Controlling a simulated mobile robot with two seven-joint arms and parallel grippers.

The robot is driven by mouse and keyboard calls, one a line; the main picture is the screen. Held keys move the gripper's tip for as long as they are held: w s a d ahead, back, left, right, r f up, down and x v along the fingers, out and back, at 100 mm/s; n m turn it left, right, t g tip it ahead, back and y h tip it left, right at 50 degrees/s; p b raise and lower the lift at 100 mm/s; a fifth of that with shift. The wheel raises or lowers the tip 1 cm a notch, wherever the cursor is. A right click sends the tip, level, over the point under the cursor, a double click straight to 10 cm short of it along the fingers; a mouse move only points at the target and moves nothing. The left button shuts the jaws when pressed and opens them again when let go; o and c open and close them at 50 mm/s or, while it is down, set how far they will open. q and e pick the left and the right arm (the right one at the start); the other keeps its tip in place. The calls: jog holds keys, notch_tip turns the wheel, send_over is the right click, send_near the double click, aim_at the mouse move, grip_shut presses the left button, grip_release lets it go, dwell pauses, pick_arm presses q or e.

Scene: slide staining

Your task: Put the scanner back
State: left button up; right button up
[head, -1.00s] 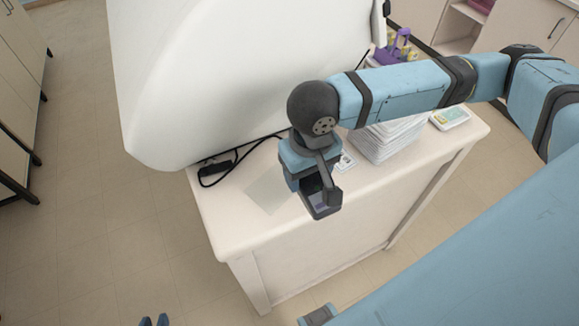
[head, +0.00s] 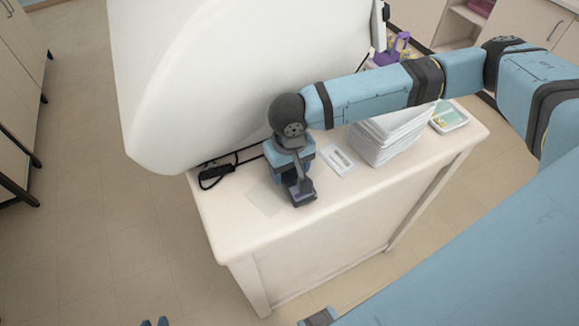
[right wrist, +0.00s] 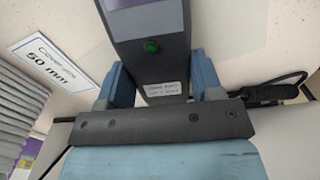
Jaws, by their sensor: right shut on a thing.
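The scanner (head: 301,192) is a dark handheld device with a flat head. In the right wrist view it (right wrist: 152,60) shows a green light and a small white label. My right gripper (head: 289,163) is shut on it, with one blue finger on each side in the right wrist view (right wrist: 156,88). The scanner is held over the front left part of the white counter (head: 225,225), beside a pale flat patch (head: 264,199). I cannot tell whether it touches the top. Two separate blue tips of my left gripper (head: 155,322) show at the bottom edge, empty.
A large white machine (head: 230,80) stands behind, with a black cable (head: 216,174) at its foot.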

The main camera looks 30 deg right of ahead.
jog(key=o, duration=1)
jog(key=shift+f, duration=0.1)
notch_tip(320, 180, up, 12)
jog(key=shift+s+r, duration=0.1)
jog(key=shift+r, duration=0.05)
dwell(0.3)
